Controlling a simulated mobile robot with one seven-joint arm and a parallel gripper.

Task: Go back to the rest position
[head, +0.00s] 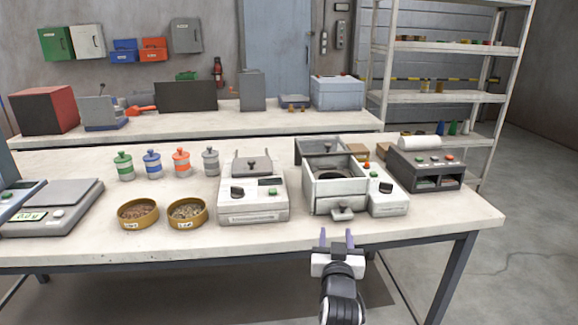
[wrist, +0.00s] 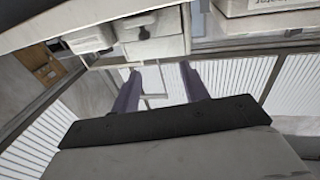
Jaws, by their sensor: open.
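My gripper (head: 337,238) is in front of the table's front edge, below the tabletop level in the head view, with its two purple-grey fingers apart and nothing between them. In the wrist view my gripper (wrist: 160,88) also shows open and empty. The pellet machine (head: 338,188) with an open grey box top and a small front drawer or chute (head: 342,213) stands on the table just beyond the fingertips. The gripper appears apart from it.
The white table (head: 440,222) holds a sealer-like device (head: 253,195), two pellet bowls (head: 138,213), several knobbed jars (head: 181,163), a scale (head: 57,200) and a dark-fronted box (head: 428,170). A shelf rack (head: 432,97) stands behind right. Floor at the right is clear.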

